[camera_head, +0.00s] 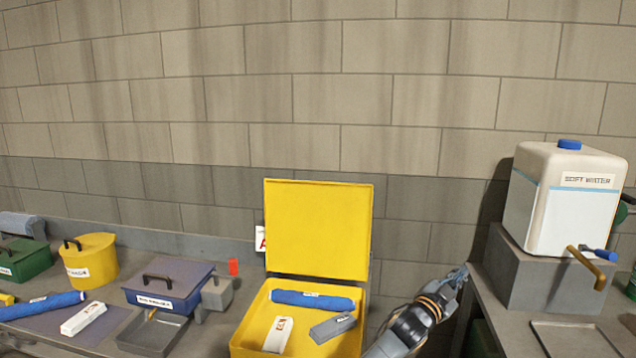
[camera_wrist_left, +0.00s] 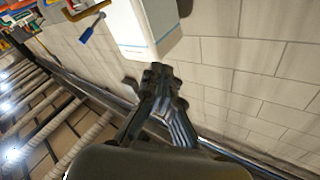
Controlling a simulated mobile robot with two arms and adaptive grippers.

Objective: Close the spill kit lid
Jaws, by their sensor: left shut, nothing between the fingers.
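The yellow spill kit (camera_head: 240,345) is open on the bench in the head view. Its lid (camera_head: 320,225) stands upright at the back, near the block wall. Inside lie a blue roll (camera_head: 312,300), a white labelled packet (camera_head: 278,335) and a grey labelled item (camera_head: 332,327). My left gripper (camera_head: 457,275) is shut and empty, to the right of the kit and apart from the lid. In the left wrist view the gripper (camera_wrist_left: 160,75) points toward the white water container (camera_wrist_left: 147,25). My right gripper is in neither view.
The water container (camera_head: 565,205) with a tap stands on a grey block (camera_head: 545,290) at the right. Left of the kit are a blue box (camera_head: 170,288), a grey tray (camera_head: 152,335), a yellow tub (camera_head: 90,262) and a green box (camera_head: 25,258).

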